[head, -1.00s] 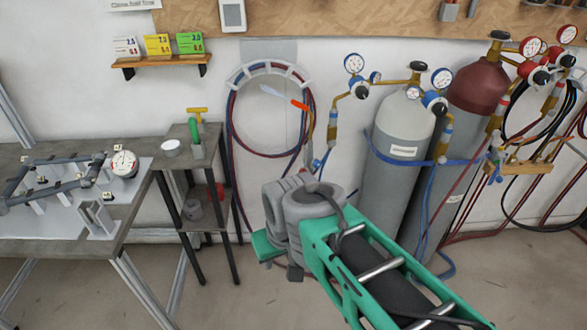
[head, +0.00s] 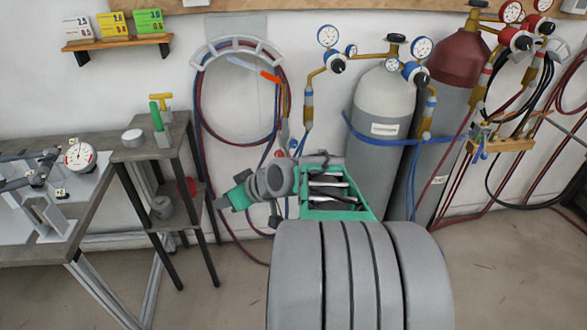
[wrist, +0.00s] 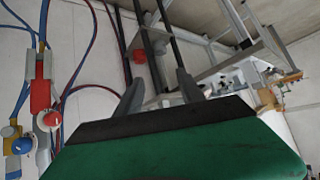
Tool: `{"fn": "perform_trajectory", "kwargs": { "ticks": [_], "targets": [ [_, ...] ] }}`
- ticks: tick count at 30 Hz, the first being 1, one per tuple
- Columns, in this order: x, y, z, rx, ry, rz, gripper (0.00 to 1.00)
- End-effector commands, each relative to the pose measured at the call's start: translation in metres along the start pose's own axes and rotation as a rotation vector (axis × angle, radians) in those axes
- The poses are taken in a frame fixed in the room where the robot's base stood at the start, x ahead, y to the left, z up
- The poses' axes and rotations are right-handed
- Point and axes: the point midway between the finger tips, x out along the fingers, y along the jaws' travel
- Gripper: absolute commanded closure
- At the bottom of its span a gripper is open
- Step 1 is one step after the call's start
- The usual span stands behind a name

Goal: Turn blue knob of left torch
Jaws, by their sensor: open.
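The left torch (head: 284,128) hangs upright on the wall at the right side of the hose ring. Its small blue knob (head: 293,143) and red knob (head: 280,154) sit at its lower end. My gripper (wrist: 160,82) is open and empty; its two dark fingers show in the wrist view. In the head view its green palm lies left of and below the torch, apart from it, pointing left. In the wrist view, a blue knob (wrist: 22,145) and a red knob (wrist: 50,119) show on fittings with red and blue hoses, left of the fingers.
A small shelf stand (head: 150,150) with a green-handled tool and white cup stands left of my gripper. A workbench (head: 60,235) is further left. Grey and maroon gas cylinders (head: 385,110) (head: 462,60) stand right, with a second torch (head: 482,137) on a wooden bracket.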

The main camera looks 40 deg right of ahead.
Motion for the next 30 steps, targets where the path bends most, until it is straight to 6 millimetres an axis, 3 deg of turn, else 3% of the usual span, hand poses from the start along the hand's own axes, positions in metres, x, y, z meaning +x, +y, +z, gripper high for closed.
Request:
{"fn": "perform_trajectory", "kwargs": {
  "ticks": [1, 3, 6, 9, 12, 14, 24, 30],
  "targets": [
    [0.011, 0.045, 0.017, 0.024, 0.117, 0.035, 0.54],
    [-0.003, 0.096, 0.017, 0.029, 0.295, 0.09, 0.54],
    [-0.04, 0.155, 0.022, 0.036, 0.511, 0.194, 0.54],
    [-0.078, 0.192, 0.03, 0.037, 0.652, 0.285, 0.54],
    [-0.098, 0.206, 0.031, 0.036, 0.716, 0.329, 0.54],
    [-0.099, 0.209, 0.026, 0.034, 0.727, 0.334, 0.54],
    [-0.057, 0.226, -0.014, 0.033, 0.723, 0.329, 0.54],
    [-0.048, 0.23, -0.022, 0.035, 0.723, 0.331, 0.54]
  ]
}}
